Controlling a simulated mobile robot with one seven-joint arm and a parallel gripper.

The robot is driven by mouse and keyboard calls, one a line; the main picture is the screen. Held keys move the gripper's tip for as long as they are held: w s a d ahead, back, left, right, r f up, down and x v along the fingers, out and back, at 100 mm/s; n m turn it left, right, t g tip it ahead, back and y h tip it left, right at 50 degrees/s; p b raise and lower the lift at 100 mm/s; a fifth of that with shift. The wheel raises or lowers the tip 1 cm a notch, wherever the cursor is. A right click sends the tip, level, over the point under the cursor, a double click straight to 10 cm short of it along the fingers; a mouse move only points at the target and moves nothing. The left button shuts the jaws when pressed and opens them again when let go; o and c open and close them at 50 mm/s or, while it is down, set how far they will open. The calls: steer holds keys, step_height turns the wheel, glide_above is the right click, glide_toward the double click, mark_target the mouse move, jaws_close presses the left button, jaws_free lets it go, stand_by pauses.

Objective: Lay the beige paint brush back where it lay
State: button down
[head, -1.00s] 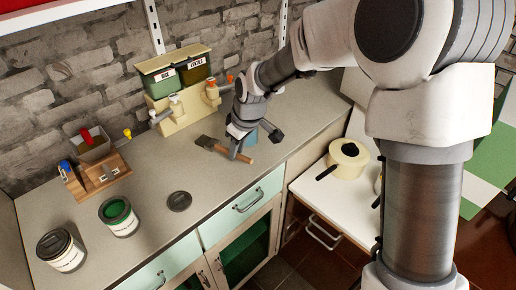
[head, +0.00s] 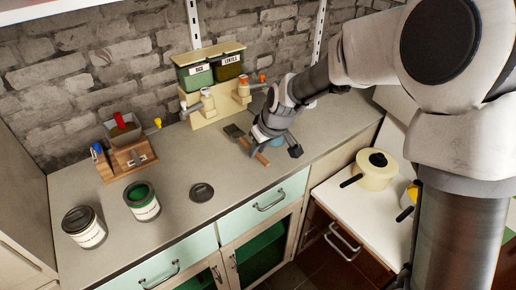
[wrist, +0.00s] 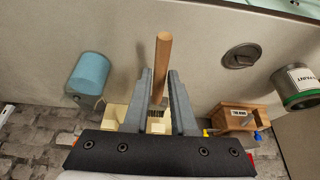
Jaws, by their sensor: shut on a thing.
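The paint brush shows in the head view as a wooden handle (head: 262,158) and dark bristles (head: 233,131). My gripper (head: 257,142) is shut on it from above, low at the counter, with the handle end pointing toward the front edge. In the wrist view the brush handle (wrist: 162,58) runs out between the two grey fingers of my gripper (wrist: 160,78), and the bristle end is partly hidden between them. I cannot tell whether the brush touches the counter.
A blue cup (wrist: 89,73) stands near my gripper. A cream rack (head: 216,108) with bins stands behind. A dark lid (head: 201,192), paint cans (head: 142,201) (head: 84,228) and a wooden holder (head: 127,160) stand left. The counter (head: 170,222) between is bare. A pot (head: 377,171) stands right.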

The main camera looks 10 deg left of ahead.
steer(key=shift+f+b, duration=2.8)
steer(key=shift+f, duration=0.8)
steer(key=c, duration=0.6)
jaws_free()
steer(key=shift+c, duration=0.2)
steer(key=shift+r, duration=0.15)
